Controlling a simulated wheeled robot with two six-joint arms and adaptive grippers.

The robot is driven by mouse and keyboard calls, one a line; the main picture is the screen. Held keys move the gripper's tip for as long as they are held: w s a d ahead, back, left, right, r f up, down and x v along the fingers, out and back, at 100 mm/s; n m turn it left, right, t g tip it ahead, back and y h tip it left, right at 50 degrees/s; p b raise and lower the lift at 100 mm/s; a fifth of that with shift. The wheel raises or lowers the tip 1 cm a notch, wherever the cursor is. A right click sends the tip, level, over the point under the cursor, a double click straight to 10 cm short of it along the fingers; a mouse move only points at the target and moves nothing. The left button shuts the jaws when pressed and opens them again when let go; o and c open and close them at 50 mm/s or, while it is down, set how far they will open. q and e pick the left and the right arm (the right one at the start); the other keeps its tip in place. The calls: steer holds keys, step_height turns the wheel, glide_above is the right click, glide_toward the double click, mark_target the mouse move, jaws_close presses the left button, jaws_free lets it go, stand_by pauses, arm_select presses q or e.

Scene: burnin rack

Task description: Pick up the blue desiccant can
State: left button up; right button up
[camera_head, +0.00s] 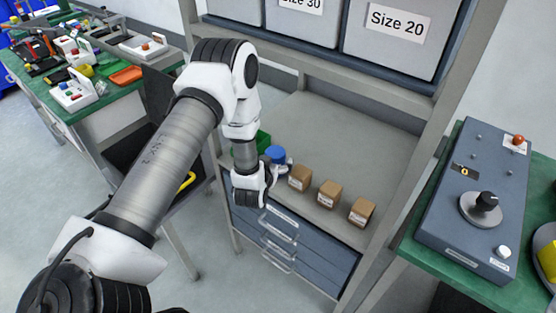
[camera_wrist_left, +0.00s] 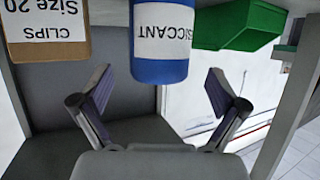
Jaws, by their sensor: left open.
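The blue desiccant can (camera_head: 275,153) stands on the shelf of the rack, just beyond my left gripper (camera_head: 280,169). In the left wrist view the can (camera_wrist_left: 162,68) appears upside down, with a white label ending in "SICCANT". My left gripper is open there, its two fingers (camera_wrist_left: 160,88) spread to either side below the can. The can's near end lies about level with the fingertips, and no finger visibly touches it. In the head view my wrist and gripper partly hide the area around the can. My right gripper is not in view.
A green bin (camera_head: 263,141) stands left of the can. Several small brown boxes stand to its right, the nearest one (camera_head: 300,178) close by. Drawers (camera_head: 312,255) lie below the shelf and grey bins (camera_head: 394,36) above. The shelf behind the boxes is clear.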

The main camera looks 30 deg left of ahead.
mark_target(275, 155)
arm_select(q)
steer(key=x, duration=0.3)
steer(key=shift+w+d+r, duration=0.15)
steer(key=shift+d, duration=0.05)
steer(key=shift+w+a+f, duration=0.1)
steer(key=shift+a+f, duration=0.15)
steer(key=shift+a, duration=0.05)
steer(key=shift+d, duration=0.15)
steer(key=c, duration=1.4)
steer(key=shift+r, duration=0.15)
